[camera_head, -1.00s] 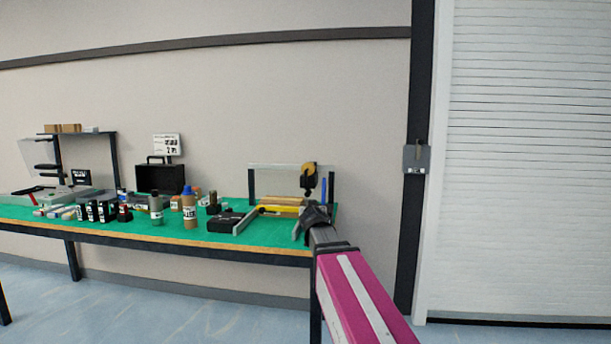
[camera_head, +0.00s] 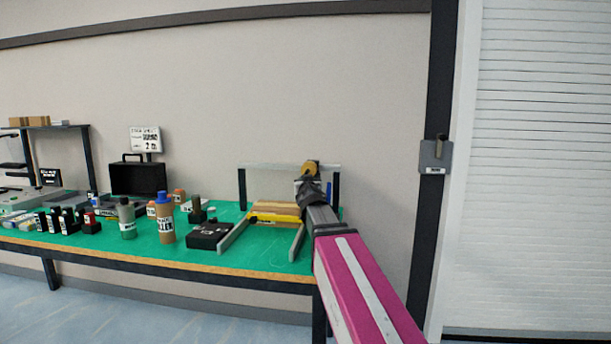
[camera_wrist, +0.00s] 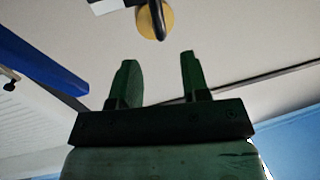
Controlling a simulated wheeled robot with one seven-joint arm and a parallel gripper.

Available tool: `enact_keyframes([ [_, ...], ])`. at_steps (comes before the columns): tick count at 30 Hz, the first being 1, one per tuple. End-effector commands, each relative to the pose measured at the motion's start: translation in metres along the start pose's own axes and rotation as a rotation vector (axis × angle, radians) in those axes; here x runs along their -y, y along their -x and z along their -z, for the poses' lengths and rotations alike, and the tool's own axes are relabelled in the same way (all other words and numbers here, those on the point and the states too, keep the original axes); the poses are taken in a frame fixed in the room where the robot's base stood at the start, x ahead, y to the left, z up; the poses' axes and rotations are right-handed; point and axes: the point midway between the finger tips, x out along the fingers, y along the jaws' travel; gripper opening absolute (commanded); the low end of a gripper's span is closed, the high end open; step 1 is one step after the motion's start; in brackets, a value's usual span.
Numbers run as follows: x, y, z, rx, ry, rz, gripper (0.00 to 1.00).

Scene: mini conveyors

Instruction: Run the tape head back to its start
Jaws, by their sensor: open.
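The tape head, a yellow-orange disc (camera_head: 311,167) with dark parts, is at the right part of a pale rail (camera_head: 262,167) held on dark posts over the green table. My gripper (camera_head: 308,184) is just in front of and below the disc in the head view and covers the head's lower part. In the wrist view, the disc (camera_wrist: 154,22) and a dark curved piece (camera_wrist: 158,8) show beyond my open fingers (camera_wrist: 158,62). The space between the fingers is empty. The fingers appear apart from the head.
Under the rail, a brown carton with a yellow band (camera_head: 272,213) lies between two grey side rails (camera_head: 235,235). A black box (camera_head: 208,236), bottles (camera_head: 165,222) and several small items stand to the left. The table's front right surface is mostly clear.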

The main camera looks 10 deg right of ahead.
Motion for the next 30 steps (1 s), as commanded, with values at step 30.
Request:
enact_keyframes([
  [30,0.000,-0.109,0.000,0.000,0.000,0.000,0.42],
])
